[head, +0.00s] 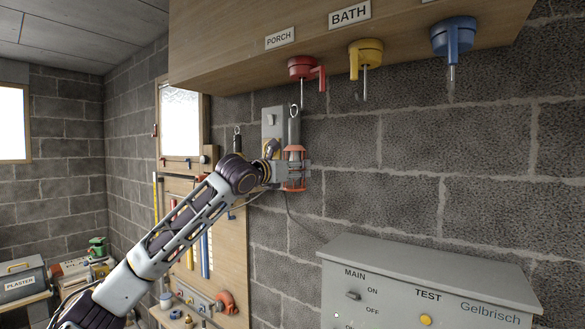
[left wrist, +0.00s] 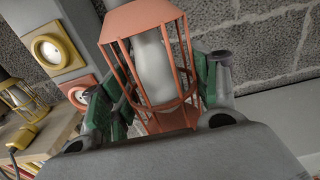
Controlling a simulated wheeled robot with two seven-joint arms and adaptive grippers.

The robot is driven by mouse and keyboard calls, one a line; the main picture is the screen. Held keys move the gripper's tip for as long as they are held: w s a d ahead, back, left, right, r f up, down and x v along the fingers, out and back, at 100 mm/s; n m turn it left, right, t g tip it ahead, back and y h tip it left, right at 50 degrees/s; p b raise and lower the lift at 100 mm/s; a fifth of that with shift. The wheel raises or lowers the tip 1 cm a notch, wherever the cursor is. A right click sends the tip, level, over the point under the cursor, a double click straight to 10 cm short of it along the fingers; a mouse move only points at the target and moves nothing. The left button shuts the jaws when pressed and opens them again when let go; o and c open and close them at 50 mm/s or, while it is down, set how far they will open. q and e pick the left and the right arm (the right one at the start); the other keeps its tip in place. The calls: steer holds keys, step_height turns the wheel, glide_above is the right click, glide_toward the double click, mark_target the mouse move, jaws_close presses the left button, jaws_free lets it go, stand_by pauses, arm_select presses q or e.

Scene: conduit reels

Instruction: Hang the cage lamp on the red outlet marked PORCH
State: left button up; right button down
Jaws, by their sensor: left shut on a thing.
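The red outlet (head: 302,68) is under the wooden overhead box, beside the PORCH sign (head: 280,38). A thin metal rod hangs down from it. The cage lamp (head: 294,154) has an orange-red cage, a dark upper body and a small ring on top. It is roughly upright below the red outlet. Its ring is close to the rod's lower end; I cannot tell whether they touch. My left gripper (head: 297,172) is shut around the cage. In the left wrist view the cage (left wrist: 150,65) and its white bulb sit between green finger pads. My right gripper is not in view.
A yellow outlet (head: 366,54) under BATH and a blue outlet (head: 453,36) are to the right. A grey switch box (head: 425,280) stands at lower right. A grey wall plate (head: 272,122) is behind the lamp. The left wrist view shows a yellow cage lamp (left wrist: 22,100).

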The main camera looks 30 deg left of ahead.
arm_select(q)
steer(key=shift+w+d+f, duration=0.1)
steer(key=shift+f, duration=0.1)
stand_by(0.6)
steer(key=o, duration=1.2)
steer(key=shift+o, duration=0.2)
steer(key=s+a, duration=0.1)
steer(key=s, duration=1.1)
stand_by(0.9)
